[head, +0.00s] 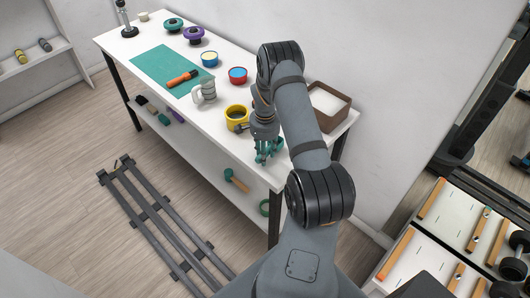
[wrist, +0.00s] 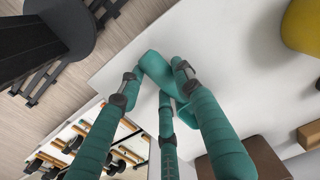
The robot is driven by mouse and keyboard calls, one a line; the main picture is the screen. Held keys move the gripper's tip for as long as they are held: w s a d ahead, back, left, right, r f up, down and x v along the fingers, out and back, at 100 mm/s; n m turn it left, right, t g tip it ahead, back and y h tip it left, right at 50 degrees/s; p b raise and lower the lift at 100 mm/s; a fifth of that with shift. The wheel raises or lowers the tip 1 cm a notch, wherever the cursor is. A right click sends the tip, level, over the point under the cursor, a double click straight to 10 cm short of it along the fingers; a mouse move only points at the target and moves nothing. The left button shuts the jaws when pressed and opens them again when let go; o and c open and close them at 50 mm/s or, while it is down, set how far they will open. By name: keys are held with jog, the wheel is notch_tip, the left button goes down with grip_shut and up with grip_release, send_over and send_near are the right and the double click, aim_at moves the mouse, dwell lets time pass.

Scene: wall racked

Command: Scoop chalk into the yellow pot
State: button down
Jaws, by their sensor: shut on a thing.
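The yellow pot (head: 236,124) stands upright on the white table, with a dark inside. It also shows at the top right corner of the wrist view (wrist: 303,26). The brown box (head: 339,116) at the table's right end holds white chalk (head: 327,99). Part of a brown box shows at the bottom of the wrist view (wrist: 262,156). My gripper (head: 267,153) has teal fingers and is over the table's front edge, between pot and box. In the wrist view my gripper (wrist: 155,92) is shut on a teal scoop (wrist: 158,68). I cannot tell whether the scoop holds chalk.
A grey mug (head: 206,91), red bowl (head: 238,75) and blue-and-yellow bowl (head: 209,59) stand left of the pot. An orange-handled tool (head: 181,79) lies on a green mat (head: 157,66). Green and purple round things stand farther back. The wall closes the table's rear.

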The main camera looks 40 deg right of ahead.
jog(key=shift+f, duration=0.1)
jog(key=shift+f+b, duration=0.35)
jog(key=shift+b, duration=0.15)
jog(key=shift+f, duration=0.1)
jog(key=c, duration=1.2)
grip_release()
